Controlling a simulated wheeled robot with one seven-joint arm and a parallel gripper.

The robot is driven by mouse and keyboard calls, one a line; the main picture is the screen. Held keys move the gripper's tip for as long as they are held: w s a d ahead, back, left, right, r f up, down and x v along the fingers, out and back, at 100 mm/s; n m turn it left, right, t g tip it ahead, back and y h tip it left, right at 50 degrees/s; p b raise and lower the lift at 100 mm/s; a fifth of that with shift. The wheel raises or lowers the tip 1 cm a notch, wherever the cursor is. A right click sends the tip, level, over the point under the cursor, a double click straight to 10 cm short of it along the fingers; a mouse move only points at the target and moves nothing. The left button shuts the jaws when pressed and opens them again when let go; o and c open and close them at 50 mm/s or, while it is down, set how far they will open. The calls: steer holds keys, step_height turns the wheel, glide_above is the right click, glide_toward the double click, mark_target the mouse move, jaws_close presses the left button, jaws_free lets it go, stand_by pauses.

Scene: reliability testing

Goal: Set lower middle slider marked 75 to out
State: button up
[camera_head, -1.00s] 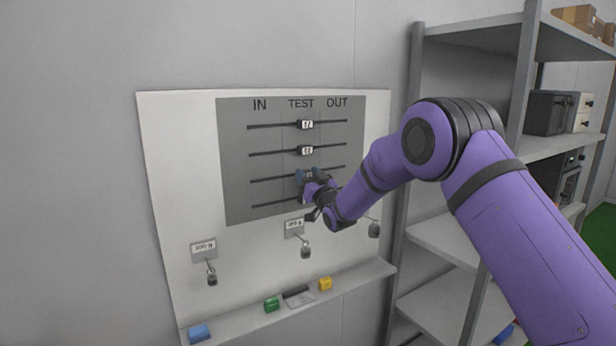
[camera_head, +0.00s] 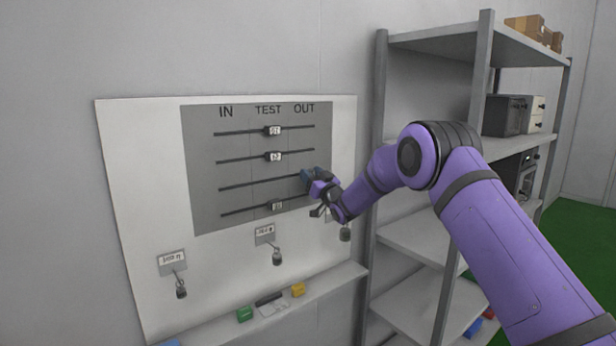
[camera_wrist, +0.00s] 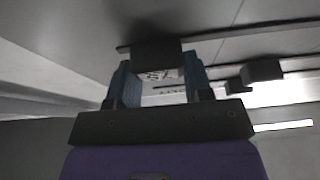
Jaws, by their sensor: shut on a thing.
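The grey slider panel (camera_head: 200,180) on the wall board has IN, TEST and OUT headings and several horizontal rails. My gripper (camera_head: 307,180) is at the right end of the third rail, below OUT. In the wrist view my gripper (camera_wrist: 160,75) is shut on a black slider block (camera_wrist: 157,52), one finger on each side. Its label is upside down and hard to read. The block sits near the end of its rail; the gripper hides it in the head view. The top slider (camera_head: 273,131), second slider (camera_head: 273,157) and bottom slider (camera_head: 276,206) stand under TEST.
A ledge (camera_head: 330,282) holds a green block (camera_head: 244,314) and a yellow block (camera_head: 298,290). A grey shelf rack (camera_head: 381,150) stands close on the right.

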steer(key=o, duration=1.3)
steer(key=shift+w+d, duration=0.1)
steer(key=shift+d, duration=0.1)
steer(key=v, duration=1)
steer(key=shift+s+d+f, duration=0.15)
steer(key=shift+s+d, duration=0.05)
steer(key=shift+s, duration=0.1)
